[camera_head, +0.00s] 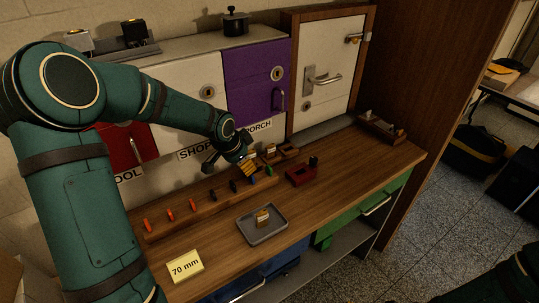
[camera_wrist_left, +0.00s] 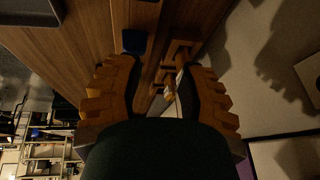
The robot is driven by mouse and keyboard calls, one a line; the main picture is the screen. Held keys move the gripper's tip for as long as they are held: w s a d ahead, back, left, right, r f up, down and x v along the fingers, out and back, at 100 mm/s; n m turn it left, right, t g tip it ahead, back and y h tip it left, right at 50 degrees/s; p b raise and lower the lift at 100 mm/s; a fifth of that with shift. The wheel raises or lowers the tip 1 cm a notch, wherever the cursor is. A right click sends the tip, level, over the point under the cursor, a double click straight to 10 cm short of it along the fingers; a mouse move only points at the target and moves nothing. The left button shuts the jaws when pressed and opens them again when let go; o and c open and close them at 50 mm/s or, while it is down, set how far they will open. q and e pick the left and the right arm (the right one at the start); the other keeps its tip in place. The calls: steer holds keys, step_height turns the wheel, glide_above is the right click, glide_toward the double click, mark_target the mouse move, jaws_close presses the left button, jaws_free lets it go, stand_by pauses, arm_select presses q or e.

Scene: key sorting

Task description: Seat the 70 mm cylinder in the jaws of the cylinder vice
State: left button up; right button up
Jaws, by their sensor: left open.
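My left gripper (camera_head: 248,168) is open above the back of the bench, by a small wooden rack (camera_head: 288,155) with pale brass pieces (camera_head: 270,149). In the left wrist view the gripper (camera_wrist_left: 160,72) has its two fingers apart, with the wooden rack (camera_wrist_left: 178,52) and a small brass piece (camera_wrist_left: 169,94) seen between them. I cannot tell which piece is the 70 mm cylinder. A red vice (camera_head: 302,174) stands on the bench right of the gripper, apart from it. My right gripper is not visible.
A yellow "70 mm" note (camera_head: 185,267) lies front left. A long wooden key rack (camera_head: 205,210) with several coloured keys runs along the back. A cabinet wall with a purple door (camera_head: 257,80) rises behind.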

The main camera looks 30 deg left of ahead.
mark_target(269, 146)
arm_select(q)
steer(key=w, duration=0.4)
steer(key=w+d, duration=0.1)
steer(key=w, duration=0.6)
steer(key=shift+w+d+f+b, duration=0.15)
steer(key=shift+w+d+b, duration=0.25)
steer(key=b+x, duration=0.1)
steer(key=x, duration=0.4)
jaws_close()
